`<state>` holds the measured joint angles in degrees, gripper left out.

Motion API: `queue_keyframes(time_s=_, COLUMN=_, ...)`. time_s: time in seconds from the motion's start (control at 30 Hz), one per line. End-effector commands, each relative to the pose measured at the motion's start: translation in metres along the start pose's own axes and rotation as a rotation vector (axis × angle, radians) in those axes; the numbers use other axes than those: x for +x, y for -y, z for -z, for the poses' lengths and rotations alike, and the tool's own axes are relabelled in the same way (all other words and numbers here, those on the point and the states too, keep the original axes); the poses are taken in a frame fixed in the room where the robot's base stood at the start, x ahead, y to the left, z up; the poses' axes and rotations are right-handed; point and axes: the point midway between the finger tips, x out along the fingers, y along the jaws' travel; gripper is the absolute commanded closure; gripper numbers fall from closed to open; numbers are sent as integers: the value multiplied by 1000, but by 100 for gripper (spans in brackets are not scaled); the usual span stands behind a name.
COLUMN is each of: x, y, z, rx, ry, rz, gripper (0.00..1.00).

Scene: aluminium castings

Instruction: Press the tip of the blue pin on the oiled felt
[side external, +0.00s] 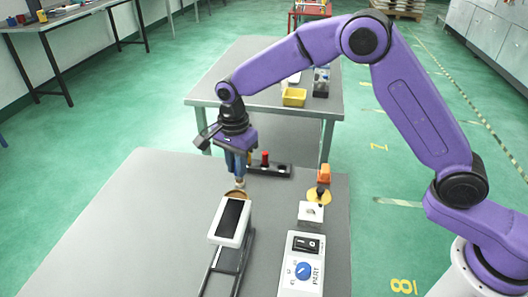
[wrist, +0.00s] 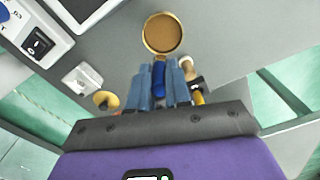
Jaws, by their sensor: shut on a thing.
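My gripper (wrist: 160,72) is shut on the blue pin (wrist: 160,82), which shows between the two blue-grey fingers in the wrist view. In the side view my gripper (side external: 237,170) points down at the back of the grey table. The felt, a round brown pad with a pale rim (wrist: 162,33), lies just ahead of the fingertips in the wrist view. In the side view the felt (side external: 236,195) is directly below the gripper. The pin's tip is not clear, and I cannot tell whether it touches the felt.
A dark rack with a red-topped piece (side external: 265,159) stands behind the gripper. A white-framed screen (side external: 231,222) is in front of the felt. To the right are a white block (side external: 311,211), a yellow disc (side external: 317,196) and a switch panel (side external: 302,262). The table's left part is clear.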

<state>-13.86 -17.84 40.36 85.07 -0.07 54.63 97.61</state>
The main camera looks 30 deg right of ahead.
Motion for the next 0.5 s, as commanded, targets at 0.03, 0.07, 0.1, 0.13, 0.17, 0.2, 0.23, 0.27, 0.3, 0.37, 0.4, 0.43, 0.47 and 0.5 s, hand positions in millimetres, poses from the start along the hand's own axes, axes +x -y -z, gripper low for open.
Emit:
queue_keyframes(time_s=0.03, x=2, y=3, z=-4, rx=-1, ry=0, rz=0, gripper=100)
queue_keyframes(time_s=0.07, x=3, y=4, z=-6, rx=-1, ry=0, rz=0, gripper=100)
queue_keyframes(time_s=0.1, x=4, y=6, z=-8, rx=-1, ry=0, rz=1, gripper=100)
queue_keyframes(time_s=0.13, x=5, y=6, z=-9, rx=-1, ry=0, rz=1, gripper=100)
queue_keyframes(time_s=0.17, x=6, y=7, z=-9, rx=-1, ry=0, rz=1, gripper=100)
queue_keyframes(time_s=0.2, x=8, y=7, z=-10, rx=0, ry=0, rz=0, gripper=100)
queue_keyframes(time_s=0.23, x=10, y=7, z=-10, rx=0, ry=0, rz=0, gripper=100)
queue_keyframes(time_s=0.27, x=11, y=7, z=-10, rx=0, ry=0, rz=-1, gripper=100)
queue_keyframes(time_s=0.3, x=14, y=7, z=-10, rx=0, ry=0, rz=0, gripper=100)
queue_keyframes(time_s=0.37, x=19, y=6, z=-9, rx=0, ry=0, rz=-1, gripper=100)
queue_keyframes(time_s=0.4, x=23, y=6, z=-9, rx=0, ry=0, rz=-2, gripper=100)
queue_keyframes(time_s=0.43, x=26, y=6, z=-9, rx=0, ry=0, rz=-2, gripper=100)
queue_keyframes(time_s=0.47, x=30, y=6, z=-9, rx=0, ry=0, rz=-2, gripper=100)
queue_keyframes(time_s=0.5, x=34, y=6, z=-9, rx=0, ry=-1, rz=-2, gripper=100)
